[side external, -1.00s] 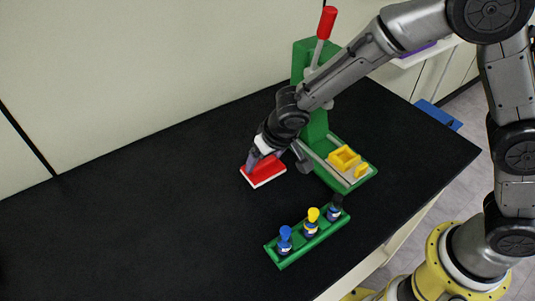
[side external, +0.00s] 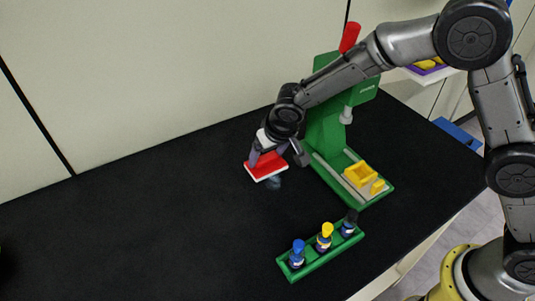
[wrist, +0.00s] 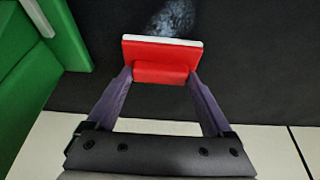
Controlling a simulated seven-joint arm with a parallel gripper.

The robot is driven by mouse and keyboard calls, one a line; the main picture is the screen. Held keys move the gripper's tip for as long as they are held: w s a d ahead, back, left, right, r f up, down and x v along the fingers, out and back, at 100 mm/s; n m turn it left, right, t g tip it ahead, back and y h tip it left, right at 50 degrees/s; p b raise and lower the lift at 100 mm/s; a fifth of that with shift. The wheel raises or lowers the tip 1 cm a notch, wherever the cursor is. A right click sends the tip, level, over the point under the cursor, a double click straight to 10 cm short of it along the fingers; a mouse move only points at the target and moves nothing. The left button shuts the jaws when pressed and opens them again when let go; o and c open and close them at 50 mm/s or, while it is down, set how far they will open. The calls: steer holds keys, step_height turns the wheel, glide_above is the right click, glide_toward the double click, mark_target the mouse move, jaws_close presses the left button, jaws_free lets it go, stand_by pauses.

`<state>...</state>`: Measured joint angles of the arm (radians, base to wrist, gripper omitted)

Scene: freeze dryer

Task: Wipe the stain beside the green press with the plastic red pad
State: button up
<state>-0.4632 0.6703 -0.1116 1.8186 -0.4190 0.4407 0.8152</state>
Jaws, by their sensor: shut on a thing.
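The red pad (side external: 266,166) with a white underside is held by my gripper (side external: 270,155) at the left of the green press (side external: 328,130). My gripper is shut on the pad's red handle; the wrist view shows both purple fingers on it (wrist: 162,73). A faint blue-grey stain (side external: 274,183) shows on the black table just below the pad in the side view. In the wrist view the stain (wrist: 175,17) lies beyond the pad's white edge, partly cut off. The pad appears slightly above the table.
A green rack (side external: 318,254) with blue, yellow and black-topped bottles stands in front on the black table (side external: 150,220). A yellow part (side external: 361,174) sits on the press base.

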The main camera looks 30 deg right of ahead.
steer(key=shift+s, duration=3.8)
step_height(320, 180, up, 8)
steer(key=shift+w, duration=0.15)
